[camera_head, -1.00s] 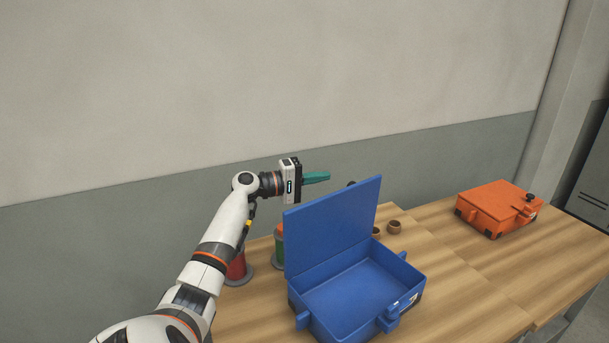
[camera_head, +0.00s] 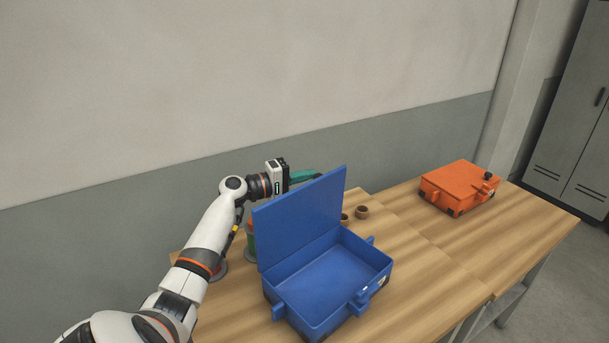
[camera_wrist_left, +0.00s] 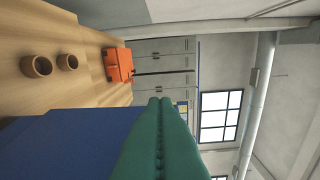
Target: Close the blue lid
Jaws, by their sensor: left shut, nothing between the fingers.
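A blue case stands on the wooden table in the head view, its blue lid (camera_head: 303,217) raised about upright and its tray (camera_head: 333,276) open and empty. My left gripper (camera_head: 305,176) has teal fingers, shut and empty, behind the lid near its top edge. The lid hides part of the fingers, and I cannot tell whether they touch it. In the left wrist view the shut fingers (camera_wrist_left: 160,125) lie in front of the blue lid (camera_wrist_left: 70,145). My right gripper is not in view.
A closed orange case (camera_head: 459,187) sits at the right on the table (camera_head: 425,245). Small brown cups (camera_head: 362,212) stand behind the blue case. Red and green cylindrical objects stand left of the lid, partly hidden by my arm. A grey locker (camera_head: 575,110) is beyond.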

